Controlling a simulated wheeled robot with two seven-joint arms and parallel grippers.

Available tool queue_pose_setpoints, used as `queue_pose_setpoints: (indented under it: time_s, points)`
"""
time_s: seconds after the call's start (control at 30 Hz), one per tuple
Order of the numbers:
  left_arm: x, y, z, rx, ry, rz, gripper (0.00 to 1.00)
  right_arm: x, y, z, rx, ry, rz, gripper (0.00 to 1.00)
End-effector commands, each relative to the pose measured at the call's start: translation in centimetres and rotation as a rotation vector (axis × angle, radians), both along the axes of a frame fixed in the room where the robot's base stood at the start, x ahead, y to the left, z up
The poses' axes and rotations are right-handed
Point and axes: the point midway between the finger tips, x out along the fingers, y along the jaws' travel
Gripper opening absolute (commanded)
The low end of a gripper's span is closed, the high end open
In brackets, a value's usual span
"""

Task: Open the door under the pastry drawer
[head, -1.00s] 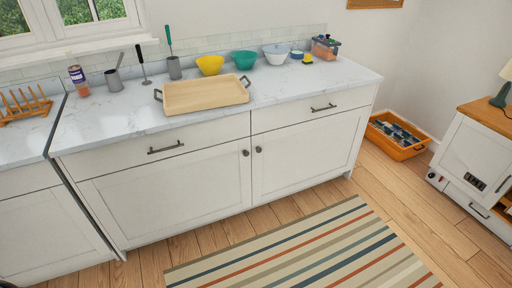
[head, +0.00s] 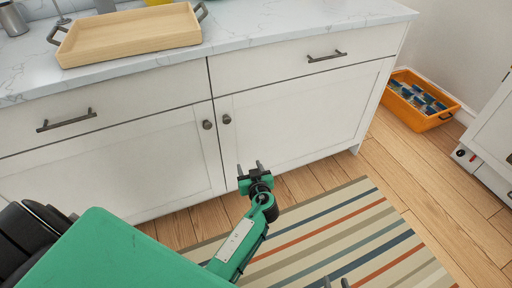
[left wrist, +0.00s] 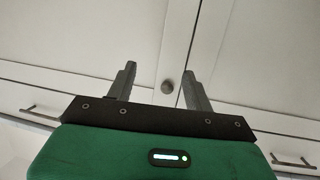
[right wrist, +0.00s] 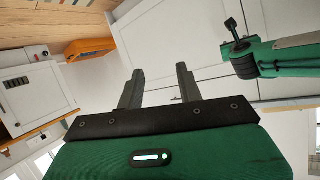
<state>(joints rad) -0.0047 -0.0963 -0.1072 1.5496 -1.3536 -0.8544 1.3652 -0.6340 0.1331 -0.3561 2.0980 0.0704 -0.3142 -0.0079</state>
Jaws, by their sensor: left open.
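Two white drawers, the left drawer (head: 150,100) and the right drawer (head: 280,70), sit above a left door (head: 110,175) and a right door (head: 300,110). No marking shows which is the pastry drawer. Both doors are shut, with dark round knobs by the middle seam: left knob (head: 207,125), right knob (head: 226,119). My left gripper (head: 251,168) is open and empty, in front of and below the knobs. In the left wrist view one knob (left wrist: 168,86) shows between its fingers, apart from them. My right gripper (right wrist: 160,74) is open and empty; only its fingertips show low in the head view.
A wooden tray (head: 130,35) sits on the marble counter (head: 265,27). A striped rug (head: 330,235) lies on the floor before the cabinet. An orange crate (head: 420,105) stands at the right, near a white cabinet (head: 490,130). The floor between is clear.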

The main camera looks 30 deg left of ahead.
Motion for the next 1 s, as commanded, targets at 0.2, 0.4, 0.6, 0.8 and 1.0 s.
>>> queue_pose_setpoints:
  time_s: [0.2,0.4,0.6,0.8,1.0]
  points:
    - [0.5,1.9,6.0,0.010,-0.272,0.137,0.52,-0.2,0.4,5.2,0.080,-0.117,0.000,0.36]
    - [0.7,2.8,8.0,0.014,-0.342,0.170,0.52,-0.4,0.4,7.0,0.096,-0.139,0.000,0.36]
    - [2.8,5.3,8.1,0.016,-0.339,0.169,0.52,-0.6,0.4,6.7,0.087,-0.114,0.004,0.36]
    - [5.7,8.6,8.1,0.015,-0.338,0.169,0.52,-0.5,0.2,6.6,0.075,-0.097,0.004,0.36]
    - [8.0,11.3,8.0,0.014,-0.336,0.169,0.52,-0.5,0.1,6.6,0.069,-0.090,0.004,0.36]
